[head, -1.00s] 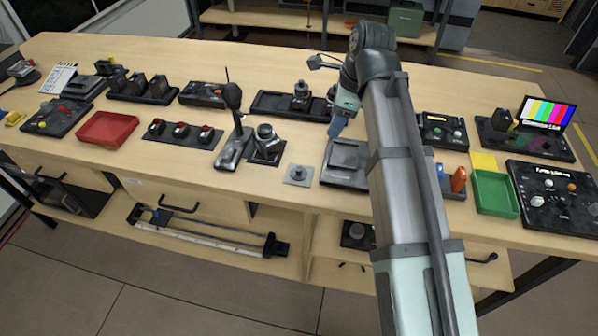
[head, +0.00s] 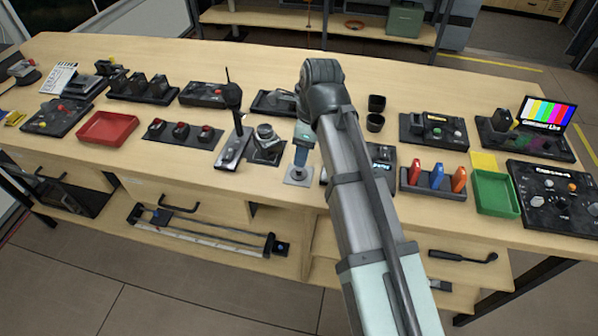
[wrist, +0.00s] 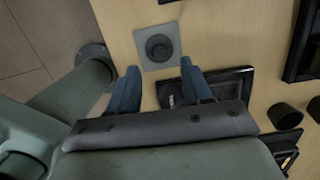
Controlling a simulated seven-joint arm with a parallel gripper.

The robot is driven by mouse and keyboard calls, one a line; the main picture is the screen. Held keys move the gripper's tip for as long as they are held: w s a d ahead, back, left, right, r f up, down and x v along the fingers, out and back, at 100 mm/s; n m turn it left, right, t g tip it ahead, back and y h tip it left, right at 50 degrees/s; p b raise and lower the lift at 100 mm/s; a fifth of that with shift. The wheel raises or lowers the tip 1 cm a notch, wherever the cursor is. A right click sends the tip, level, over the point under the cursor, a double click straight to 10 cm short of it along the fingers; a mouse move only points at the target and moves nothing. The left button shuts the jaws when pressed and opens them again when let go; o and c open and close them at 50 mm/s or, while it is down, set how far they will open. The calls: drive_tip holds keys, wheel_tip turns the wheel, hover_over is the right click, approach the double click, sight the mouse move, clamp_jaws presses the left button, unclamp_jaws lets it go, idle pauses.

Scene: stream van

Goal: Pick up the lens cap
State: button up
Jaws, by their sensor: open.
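A small dark round piece with a raised knob, which looks like the lens cap (head: 298,173), sits on a light grey square plate (head: 290,181) near the front of the workbench. In the wrist view the cap (wrist: 159,48) and its plate (wrist: 174,62) show fully, just beyond my fingertips. My gripper (head: 300,158) is over the plate in the head view, fingers pointing down, partly covering the cap. In the wrist view my gripper (wrist: 160,78) has its two blue fingers apart and nothing between them. The cap lines up with the gap between them.
A dark lens-like device (head: 266,138) on a square base and an upright handheld unit (head: 232,130) stand close left. A black device (wrist: 238,78) lies close on the other side.

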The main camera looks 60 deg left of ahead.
sight(299, 169)
drive_tip(key=shift+s+a+f, duration=0.15)
drive_tip(key=shift+s+f, duration=0.05)
drive_tip(key=shift+f, duration=1.3)
drive_tip(key=shift+s+a+f, duration=0.1)
drive_tip(key=shift+s+f, duration=0.05)
drive_tip(key=shift+f, duration=1.35)
clamp_jaws()
